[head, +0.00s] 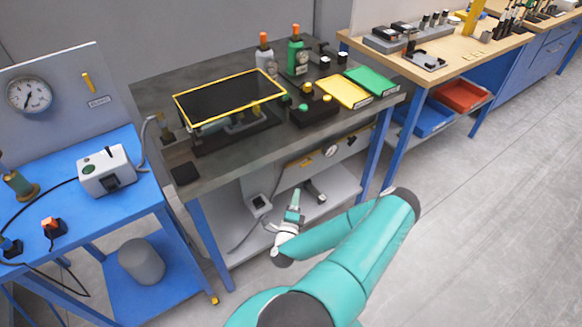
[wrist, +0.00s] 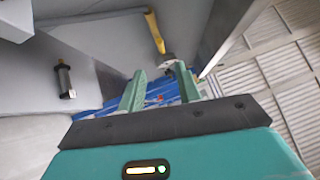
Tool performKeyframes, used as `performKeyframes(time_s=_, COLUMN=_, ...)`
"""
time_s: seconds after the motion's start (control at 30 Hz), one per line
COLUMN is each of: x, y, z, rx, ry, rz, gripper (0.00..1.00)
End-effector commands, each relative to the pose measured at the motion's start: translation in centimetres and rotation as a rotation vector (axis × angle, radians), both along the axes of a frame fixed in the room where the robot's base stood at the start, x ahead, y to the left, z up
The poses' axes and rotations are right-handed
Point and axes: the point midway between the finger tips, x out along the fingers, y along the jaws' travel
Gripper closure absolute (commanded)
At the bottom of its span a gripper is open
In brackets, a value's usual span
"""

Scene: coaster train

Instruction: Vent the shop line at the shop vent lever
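A yellow lever (head: 302,161) sits on a pale panel under the dark bench, beside a small round gauge (head: 330,151). A yellow bar (wrist: 154,32), seemingly this lever, shows at the top of the wrist view, above a round grey part (wrist: 168,60). Another yellow lever (head: 88,82) is on the upright panel at the left, above a small label too blurred to read. I cannot tell from lettering which is the shop vent lever. My gripper (head: 294,197) is at the bench's front, below the lower lever. In the wrist view its fingers (wrist: 160,85) are apart and empty.
The dark bench top (head: 150,98) overhangs the lower panel. Blue bench legs (head: 210,245) stand either side of my arm. A dark cylinder (wrist: 65,80) lies on the grey shelf. The blue cart (head: 130,205) stands left; the grey floor (head: 480,210) at right is clear.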

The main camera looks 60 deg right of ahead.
Motion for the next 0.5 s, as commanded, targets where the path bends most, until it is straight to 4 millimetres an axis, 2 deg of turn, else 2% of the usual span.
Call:
performKeyframes(time_s=0.17, x=-0.4, y=-1.6, z=0.3, rx=-0.004, ry=-0.003, rz=-0.013, gripper=0.66)
performKeyframes(time_s=0.5, x=1.4, y=-7.6, z=1.2, rx=-0.004, ry=-0.002, rz=-0.013, gripper=0.66)
